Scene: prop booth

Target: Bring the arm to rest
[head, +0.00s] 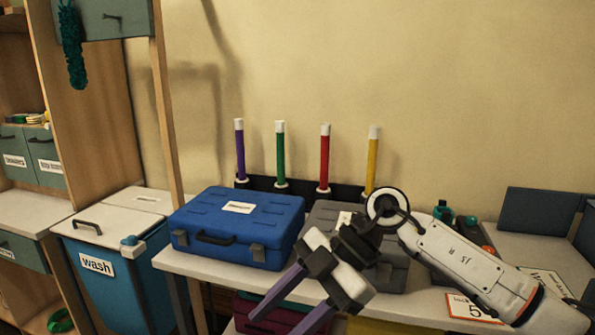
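My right arm (465,262) comes in from the right and reaches over the table's front part. My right gripper (275,322) hangs at the end of it, in front of the table's front edge and tilted down to the left. Its two purple-grey fingers are spread apart, with nothing seen between them. The tip of the nearer finger is close to the bottom edge of the view. My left gripper is not in view.
A blue case (236,228) stands on the white table (190,262), beside a grey case (392,262) partly hidden behind my arm. Purple, green, red and yellow sticks stand in a dark rack (345,193) behind. A blue wash bin (110,262) stands left of the table.

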